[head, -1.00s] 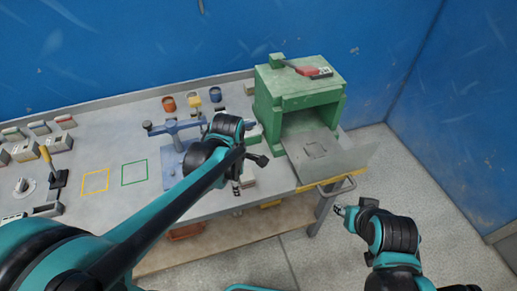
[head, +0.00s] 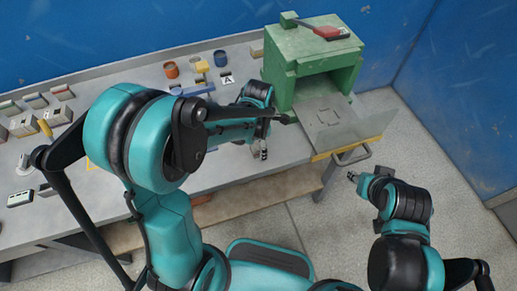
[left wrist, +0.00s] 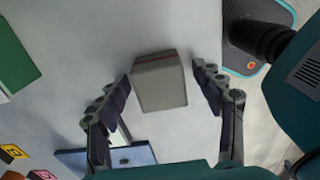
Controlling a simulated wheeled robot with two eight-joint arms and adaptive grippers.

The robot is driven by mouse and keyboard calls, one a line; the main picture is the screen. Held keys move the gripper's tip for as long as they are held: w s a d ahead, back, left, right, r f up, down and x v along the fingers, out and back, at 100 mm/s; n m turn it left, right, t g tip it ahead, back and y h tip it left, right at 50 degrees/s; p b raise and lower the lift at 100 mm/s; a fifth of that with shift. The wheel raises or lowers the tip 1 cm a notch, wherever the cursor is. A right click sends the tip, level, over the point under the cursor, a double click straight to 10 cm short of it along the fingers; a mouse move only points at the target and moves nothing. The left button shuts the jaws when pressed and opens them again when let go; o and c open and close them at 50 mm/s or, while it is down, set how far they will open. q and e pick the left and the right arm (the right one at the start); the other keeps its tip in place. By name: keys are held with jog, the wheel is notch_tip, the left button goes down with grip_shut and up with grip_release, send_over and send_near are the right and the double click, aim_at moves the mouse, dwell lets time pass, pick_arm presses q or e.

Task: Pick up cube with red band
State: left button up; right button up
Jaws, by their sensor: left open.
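The cube with red band (left wrist: 160,82) is a light grey block with a thin red stripe near its upper end in the left wrist view. It sits on the grey table (left wrist: 70,80) between the two spread fingers of my left gripper (left wrist: 164,88), with the right-hand finger slightly apart from it and the left-hand finger very close to its side. In the head view my left gripper (head: 275,136) is over the table's front right, beside the green box, and the cube is hidden by my arm. My right gripper (head: 354,177) is off the table's right end; its jaws are too small to read.
A green box (head: 312,60) with a lowered flap (head: 350,122) stands right of my left gripper. A red-handled tool (head: 330,32) lies on top. Coloured tins (head: 171,69) stand at the back. A blue plate (left wrist: 135,156) lies near the cube.

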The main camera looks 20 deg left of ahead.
pick_arm(q)
jog(key=c, duration=1.3)
jog(key=shift+r, duration=0.2)
